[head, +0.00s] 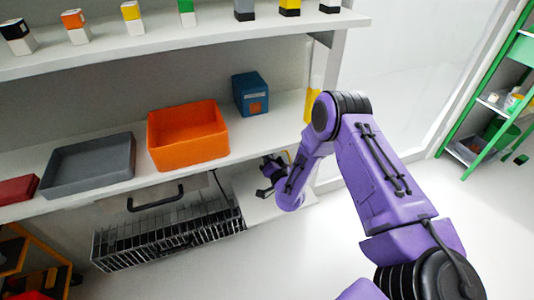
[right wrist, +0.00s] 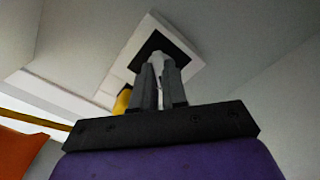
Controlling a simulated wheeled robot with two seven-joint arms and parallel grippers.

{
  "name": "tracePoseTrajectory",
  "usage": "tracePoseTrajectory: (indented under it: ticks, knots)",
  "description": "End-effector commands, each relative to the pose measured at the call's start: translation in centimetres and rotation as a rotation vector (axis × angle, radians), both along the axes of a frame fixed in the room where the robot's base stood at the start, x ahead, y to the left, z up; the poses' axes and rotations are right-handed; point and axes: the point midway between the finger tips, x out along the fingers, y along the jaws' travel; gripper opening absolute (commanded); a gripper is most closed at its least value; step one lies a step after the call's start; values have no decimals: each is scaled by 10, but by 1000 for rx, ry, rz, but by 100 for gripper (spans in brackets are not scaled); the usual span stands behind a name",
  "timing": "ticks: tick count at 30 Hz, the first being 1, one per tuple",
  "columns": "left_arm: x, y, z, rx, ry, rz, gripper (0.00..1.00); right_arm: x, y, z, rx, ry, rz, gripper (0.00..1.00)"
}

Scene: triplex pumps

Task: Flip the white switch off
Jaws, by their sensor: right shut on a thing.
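In the right wrist view a white switch (right wrist: 157,59) sits in a black square on a white wall plate (right wrist: 184,30). My right gripper (right wrist: 160,72) has its grey fingers at the switch, closed on it; the fingers hide part of it. In the head view my right gripper (head: 271,170) is at the right end of the lower shelf, reaching under the shelf level; the switch is not visible there. My left gripper is not in view.
An orange bin (head: 188,150), a grey tray (head: 90,178) and a blue box (head: 250,94) stand on the lower shelf (head: 290,108). A black wire rack (head: 165,232) is below. A yellow object (right wrist: 121,101) is beside the plate.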

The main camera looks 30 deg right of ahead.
Motion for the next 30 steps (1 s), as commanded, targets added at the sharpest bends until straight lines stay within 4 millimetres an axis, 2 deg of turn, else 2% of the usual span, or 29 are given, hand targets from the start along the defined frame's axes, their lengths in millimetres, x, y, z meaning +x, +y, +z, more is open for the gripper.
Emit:
tracePoseTrajectory:
  ticks: [15,30]
  knots:
    - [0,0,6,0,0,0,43,-1,2,-1,-453,111,5,0]
    - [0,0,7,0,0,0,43,-1,1,-2,-680,168,4,0]
